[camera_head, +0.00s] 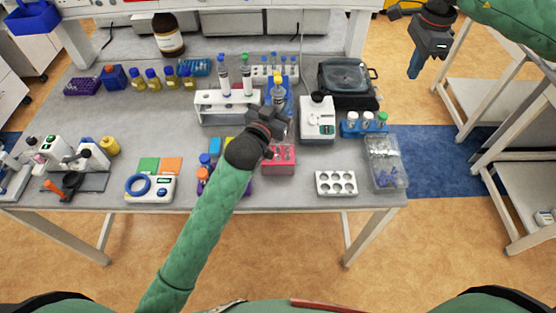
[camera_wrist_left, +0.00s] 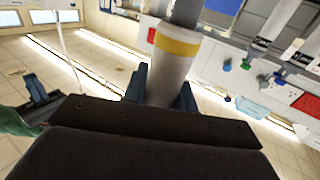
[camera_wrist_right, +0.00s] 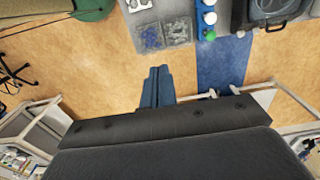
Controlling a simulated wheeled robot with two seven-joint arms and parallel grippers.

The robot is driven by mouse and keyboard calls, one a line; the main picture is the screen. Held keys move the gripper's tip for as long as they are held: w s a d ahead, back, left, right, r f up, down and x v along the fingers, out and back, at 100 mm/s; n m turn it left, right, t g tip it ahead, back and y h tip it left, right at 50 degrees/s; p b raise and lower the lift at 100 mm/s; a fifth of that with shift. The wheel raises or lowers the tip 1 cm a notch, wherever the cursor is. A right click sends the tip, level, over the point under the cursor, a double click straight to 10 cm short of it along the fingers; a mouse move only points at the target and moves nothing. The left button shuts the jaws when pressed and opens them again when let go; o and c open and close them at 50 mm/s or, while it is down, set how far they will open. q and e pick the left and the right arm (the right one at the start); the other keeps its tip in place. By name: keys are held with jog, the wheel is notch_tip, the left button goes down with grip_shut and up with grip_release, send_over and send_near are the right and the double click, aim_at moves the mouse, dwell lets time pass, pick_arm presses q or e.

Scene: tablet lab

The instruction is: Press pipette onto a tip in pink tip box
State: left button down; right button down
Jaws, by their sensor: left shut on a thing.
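My left gripper (camera_head: 276,108) is shut on the pipette (camera_head: 279,92), a grey-white body with a yellow band. The pipette (camera_wrist_left: 174,65) also shows between the blue fingers in the left wrist view. The pink tip box (camera_head: 279,165) stands near the front middle of the table, just in front of and below the left gripper. My left wrist partly covers the space between them, and the pipette's lower end is hidden. I cannot tell whether it touches a tip. My right gripper (camera_head: 414,68) is shut and empty, off the table at the upper right; its fingers (camera_wrist_right: 157,87) lie together.
A white tube rack (camera_head: 227,108) stands behind left, and a white device (camera_head: 317,120) stands right of the left gripper. A clear bin (camera_head: 386,165) and a white well tray (camera_head: 336,183) are at front right. Purple-cornered racks with colored caps crowd the tip box's left.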

jog(key=d, duration=1.2)
jog(key=shift+s+d, duration=0.3)
jog(key=shift+s, duration=0.1)
pick_arm(q)
jog(key=shift+r, duration=0.1)
jog(key=shift+r, duration=0.95)
pick_arm(e)
jog(key=shift+r, duration=0.15)
